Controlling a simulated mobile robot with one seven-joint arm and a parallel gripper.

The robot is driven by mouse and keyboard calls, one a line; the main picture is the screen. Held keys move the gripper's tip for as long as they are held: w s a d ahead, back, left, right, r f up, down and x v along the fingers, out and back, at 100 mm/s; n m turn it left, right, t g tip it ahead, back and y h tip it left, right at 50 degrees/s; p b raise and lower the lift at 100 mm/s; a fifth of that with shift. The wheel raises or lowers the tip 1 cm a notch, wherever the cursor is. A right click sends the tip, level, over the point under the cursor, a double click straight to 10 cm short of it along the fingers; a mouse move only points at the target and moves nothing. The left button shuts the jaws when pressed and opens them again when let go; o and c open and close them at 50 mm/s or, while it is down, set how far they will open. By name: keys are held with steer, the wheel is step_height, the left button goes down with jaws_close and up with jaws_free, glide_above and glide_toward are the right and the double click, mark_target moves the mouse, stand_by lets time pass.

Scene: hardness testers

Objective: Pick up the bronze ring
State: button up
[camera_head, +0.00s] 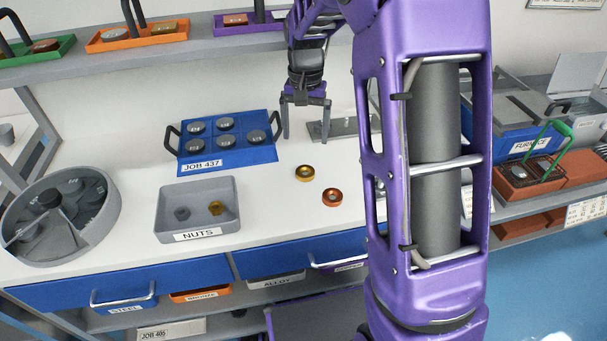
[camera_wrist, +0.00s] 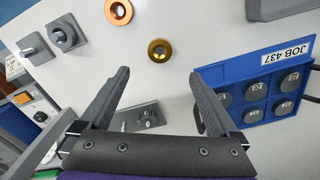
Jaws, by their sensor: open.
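Two small rings lie flat on the white bench. One is golden yellow (camera_head: 304,173) and the other is a redder, copper-orange one (camera_head: 332,197) nearer the front edge. I cannot tell for sure which is the bronze ring. My gripper (camera_head: 306,140) points down, open and empty, above the bench behind both rings. In the wrist view, the golden ring (camera_wrist: 159,50) lies just beyond and between my open fingertips (camera_wrist: 159,74). The copper-orange ring (camera_wrist: 118,12) is farther off, at the top edge. Both rings are apart from the fingers.
A blue JOB 437 rack (camera_head: 227,155) with several grey pieces stands left of the gripper. A grey NUTS tray (camera_head: 198,234) holds two nuts. A round divided tray (camera_head: 108,236) is far left. A grey metal plate (camera_head: 347,126) lies behind. Bench around the rings is clear.

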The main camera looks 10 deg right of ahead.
mark_target(305, 166)
step_height(305, 166, down, 11)
steer(key=shift+f+b, duration=0.2)
steer(key=shift+b, duration=0.75)
steer(key=shift+r, duration=0.1)
jaws_close()
